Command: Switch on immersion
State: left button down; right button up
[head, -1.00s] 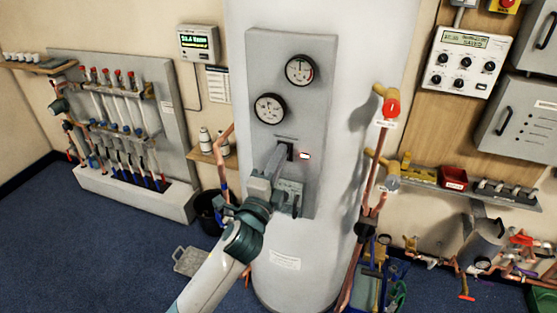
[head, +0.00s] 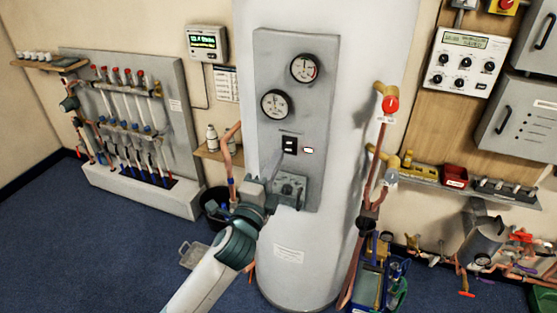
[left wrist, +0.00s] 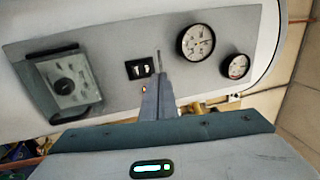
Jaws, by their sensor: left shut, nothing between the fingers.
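The immersion switch (head: 290,144) is a small black rocker switch on the grey panel (head: 325,110) of the white cylinder. It also shows in the left wrist view (left wrist: 138,69), with white on its rocker face. In the left wrist view the narrow fingers (left wrist: 158,62) stand beside the switch. I cannot tell whether they touch the panel. My right gripper is not in view.
Two round gauges (head: 304,68) are above the switch. A grey control box with a dial (head: 289,187) is below it, partly behind my gripper. Copper pipes with a red valve (head: 391,104) stand to the right. A bottle (head: 212,138) stands on a shelf at left.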

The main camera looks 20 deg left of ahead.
pick_arm(q)
jog(key=s+r+b, duration=0.1)
jog(key=s, duration=0.6)
jog(key=shift+s+r+b, duration=0.25)
jog(key=shift+r+b, duration=0.05)
jog(key=shift+b, duration=0.1)
jog(key=shift+a, duration=0.1)
